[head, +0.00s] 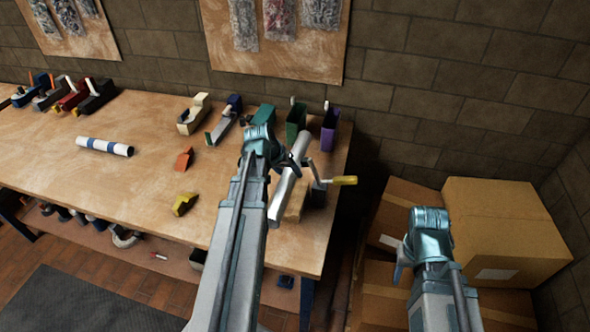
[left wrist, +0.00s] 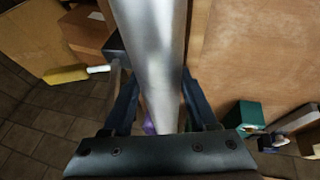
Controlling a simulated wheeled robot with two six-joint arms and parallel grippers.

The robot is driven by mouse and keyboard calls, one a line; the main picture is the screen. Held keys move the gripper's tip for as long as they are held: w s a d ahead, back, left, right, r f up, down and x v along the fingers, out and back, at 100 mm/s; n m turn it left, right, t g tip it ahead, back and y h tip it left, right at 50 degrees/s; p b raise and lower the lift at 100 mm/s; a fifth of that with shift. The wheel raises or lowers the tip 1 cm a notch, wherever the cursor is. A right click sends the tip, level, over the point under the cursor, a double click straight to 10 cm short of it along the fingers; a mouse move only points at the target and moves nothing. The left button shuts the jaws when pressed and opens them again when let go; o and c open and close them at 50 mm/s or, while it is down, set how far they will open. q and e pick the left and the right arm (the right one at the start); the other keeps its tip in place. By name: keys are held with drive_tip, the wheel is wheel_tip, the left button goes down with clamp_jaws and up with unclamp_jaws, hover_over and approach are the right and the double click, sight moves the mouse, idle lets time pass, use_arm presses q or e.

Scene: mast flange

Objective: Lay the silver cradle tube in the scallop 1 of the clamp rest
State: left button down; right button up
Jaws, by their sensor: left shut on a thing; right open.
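The silver cradle tube (head: 287,184) is over the right end of the wooden bench, slanting from upper right to lower left. My left gripper (left wrist: 158,108) is shut around it; in the left wrist view the tube (left wrist: 155,50) runs between the two fingers. A light wooden block (head: 296,206) beside a crank with a yellow handle (head: 345,180) is partly hidden by the tube; it may be the clamp rest. No scallop is visible, and I cannot tell whether the tube touches the block. My right gripper (head: 402,268) is open, away from the bench near the cardboard boxes.
Green (head: 296,120) and purple (head: 330,130) holders stand at the bench's back right. Tape dispensers (head: 194,114), orange (head: 184,158) and yellow (head: 184,203) pieces and a blue-and-white roll (head: 104,146) lie left. Cardboard boxes (head: 510,225) fill the right. The bench's (head: 130,190) left-centre is mostly clear.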

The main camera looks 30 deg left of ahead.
use_arm(q)
drive_tip(key=shift+f, duration=0.2)
wheel_tip(320, 180, down, 8)
drive_tip(key=b, duration=0.8)
drive_tip(key=shift+r, duration=0.2)
drive_tip(key=shift+s+d+f+b, duration=0.25)
drive_tip(key=shift+s+f+b, duration=0.3)
drive_tip(key=shift+b, duration=0.45)
drive_tip(key=shift+c, duration=0.5)
unclamp_jaws()
drive_tip(key=shift+s, duration=0.1)
drive_tip(key=r+p, duration=0.1)
drive_tip(key=p, duration=0.1)
drive_tip(key=r+p, duration=0.1)
drive_tip(key=shift+s+a+r+p, duration=0.2)
drive_tip(key=shift+a+r+p, duration=0.1)
drive_tip(key=shift+p, duration=0.05)
drive_tip(key=p+v, duration=0.9)
drive_tip(key=v, duration=0.2)
drive_tip(key=shift+s+r+t+p, duration=0.2)
drive_tip(key=shift+r+t+p, duration=0.1)
drive_tip(key=shift+p, duration=0.1)
drive_tip(key=shift+d, duration=0.15)
